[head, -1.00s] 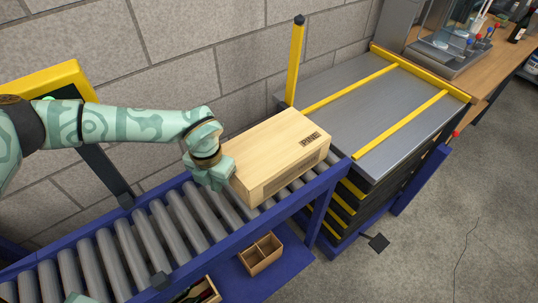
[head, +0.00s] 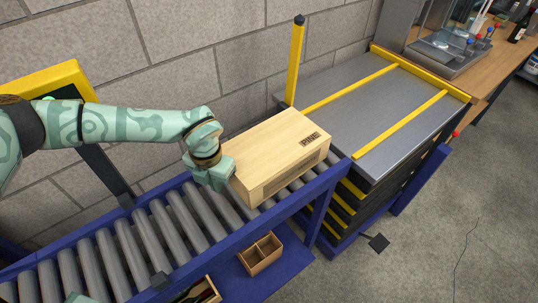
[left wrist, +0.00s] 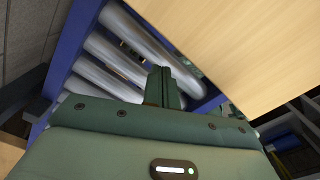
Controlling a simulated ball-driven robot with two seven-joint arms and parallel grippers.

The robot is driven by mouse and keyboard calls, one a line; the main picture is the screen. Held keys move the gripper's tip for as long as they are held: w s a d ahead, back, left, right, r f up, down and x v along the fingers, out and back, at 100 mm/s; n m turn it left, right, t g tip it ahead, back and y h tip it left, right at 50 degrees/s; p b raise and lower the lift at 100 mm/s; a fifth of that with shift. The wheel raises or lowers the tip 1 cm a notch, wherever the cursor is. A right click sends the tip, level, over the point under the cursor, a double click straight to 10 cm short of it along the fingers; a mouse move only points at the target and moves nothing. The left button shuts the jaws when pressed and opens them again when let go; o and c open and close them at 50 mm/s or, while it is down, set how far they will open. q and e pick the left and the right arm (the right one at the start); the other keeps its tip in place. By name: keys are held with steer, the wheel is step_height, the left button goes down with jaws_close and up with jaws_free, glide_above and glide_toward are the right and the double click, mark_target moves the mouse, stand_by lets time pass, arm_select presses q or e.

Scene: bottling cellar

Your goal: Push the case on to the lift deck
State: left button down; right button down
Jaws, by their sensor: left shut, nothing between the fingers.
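The case (head: 278,152) is a pale wooden box with dark lettering on its top. It lies on the far end of the roller conveyor (head: 180,222), beside the lift deck (head: 375,105), a grey platform with yellow strips. My left gripper (head: 222,178) is shut and empty at the near left end of the case. Whether it touches the case I cannot tell. In the left wrist view the shut fingers (left wrist: 162,88) point at the rollers, with the case (left wrist: 235,45) filling the upper right.
A yellow post (head: 295,60) stands at the back corner between conveyor and deck. A yellow stop rail (head: 420,70) edges the far side of the deck. A divided wooden box (head: 260,254) sits on the blue shelf below. The deck is bare.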

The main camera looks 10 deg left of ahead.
arm_select(q)
steer(key=shift+w+d, duration=0.1)
steer(key=shift+w+d+b, duration=1.1)
steer(key=shift+w+d, duration=0.85)
steer(key=shift+w, duration=0.25)
